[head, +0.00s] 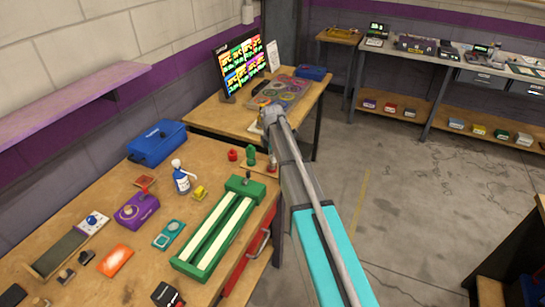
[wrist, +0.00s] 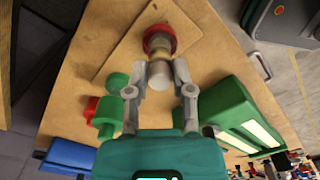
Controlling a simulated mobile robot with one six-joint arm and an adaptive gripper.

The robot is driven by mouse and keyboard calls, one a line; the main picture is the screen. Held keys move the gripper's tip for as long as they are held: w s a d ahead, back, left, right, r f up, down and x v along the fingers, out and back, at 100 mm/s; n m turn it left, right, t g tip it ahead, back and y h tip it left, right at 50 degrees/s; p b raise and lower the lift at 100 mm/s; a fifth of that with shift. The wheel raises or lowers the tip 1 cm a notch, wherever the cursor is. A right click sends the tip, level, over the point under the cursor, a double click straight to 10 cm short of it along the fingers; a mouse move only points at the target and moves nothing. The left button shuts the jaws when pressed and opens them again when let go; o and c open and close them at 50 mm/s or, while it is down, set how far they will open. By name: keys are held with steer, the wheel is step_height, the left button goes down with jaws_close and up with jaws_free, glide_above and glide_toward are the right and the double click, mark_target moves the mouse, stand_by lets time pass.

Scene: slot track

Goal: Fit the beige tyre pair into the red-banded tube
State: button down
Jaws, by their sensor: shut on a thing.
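In the wrist view my gripper (wrist: 161,82) is shut on a small pale beige-grey rounded piece (wrist: 160,74), which I take for the beige tyre pair. Directly beyond it, in line with the jaws, stands a round piece with a red band (wrist: 165,31) on a wooden board; I take it for the red-banded tube. The two overlap in this view, so I cannot tell whether the held piece touches or enters the tube. In the head view my arm hides most of the gripper and the tube.
A green tube (wrist: 116,82) and a red piece (wrist: 90,108) stand left of the jaws in the wrist view. A green slotted track (head: 215,235) lies on the bench. A blue box (head: 157,143) and a spray bottle (head: 181,177) stand farther left.

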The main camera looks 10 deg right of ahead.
steer(key=shift+f, duration=0.35)
steer(key=shift+c, duration=2)
jaws_free()
steer(key=shift+r, duration=0.2)
step_height(320, 180, up, 11)
steer(key=p, duration=1)
steer(key=shift+p, duration=0.35)
steer(key=shift+s+f, duration=0.1)
steer(key=s+m, duration=1.9)
steer(key=s, duration=1)
steer(key=shift+a+m, duration=0.15)
steer(key=shift+m, duration=0.25)
